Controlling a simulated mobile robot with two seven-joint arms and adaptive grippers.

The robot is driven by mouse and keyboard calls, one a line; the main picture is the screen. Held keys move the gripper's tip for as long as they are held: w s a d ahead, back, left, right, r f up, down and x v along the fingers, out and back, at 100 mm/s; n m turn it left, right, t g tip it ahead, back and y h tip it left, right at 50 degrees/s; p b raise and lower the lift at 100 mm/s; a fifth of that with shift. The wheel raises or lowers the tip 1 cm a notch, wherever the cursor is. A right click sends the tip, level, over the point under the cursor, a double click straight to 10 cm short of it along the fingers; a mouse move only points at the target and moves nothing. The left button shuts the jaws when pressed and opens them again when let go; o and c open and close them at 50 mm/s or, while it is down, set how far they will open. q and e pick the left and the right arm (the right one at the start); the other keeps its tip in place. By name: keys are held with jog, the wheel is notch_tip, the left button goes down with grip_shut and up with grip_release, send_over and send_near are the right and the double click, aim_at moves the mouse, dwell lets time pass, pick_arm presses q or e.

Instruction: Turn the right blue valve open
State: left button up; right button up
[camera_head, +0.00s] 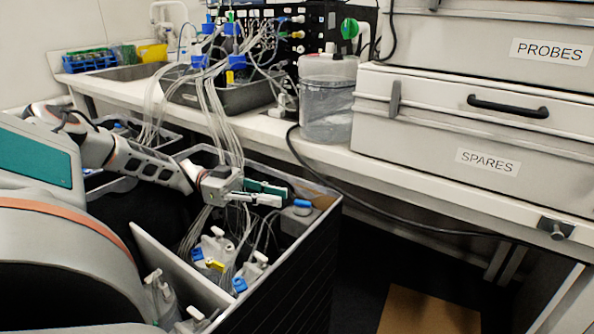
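Another blue-topped cap (303,204) sits in the black bin at the right. I cannot tell which is the task's right blue valve, nor its setting. My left gripper (285,195) reaches in from the left above the bin, pointing right toward the blue-topped cap. Its two fingers look slightly apart, with nothing visible between them. Whether it touches the cap is unclear. My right gripper is not in view.
The black bin (290,280) holds white-capped bottles (213,248) and many thin tubes. A clear container (328,97) stands on the white bench. Cases marked PROBES (549,52) and SPARES (487,161) fill the right side. A black cable (375,208) hangs along the bench front.

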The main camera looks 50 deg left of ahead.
aim_at(293, 209)
pick_arm(q)
jog(key=x, duration=0.2)
jog(key=b+x, duration=0.1)
jog(key=x, duration=0.1)
jog(key=shift+f, duration=0.3)
jog(key=shift+w+d+r, duration=0.15)
jog(key=shift+w+d, duration=0.1)
jog(key=shift+d, duration=0.15)
jog(key=shift+d+r, duration=0.1)
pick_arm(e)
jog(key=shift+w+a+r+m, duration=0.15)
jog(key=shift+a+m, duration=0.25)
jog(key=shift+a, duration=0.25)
pick_arm(q)
grip_shut()
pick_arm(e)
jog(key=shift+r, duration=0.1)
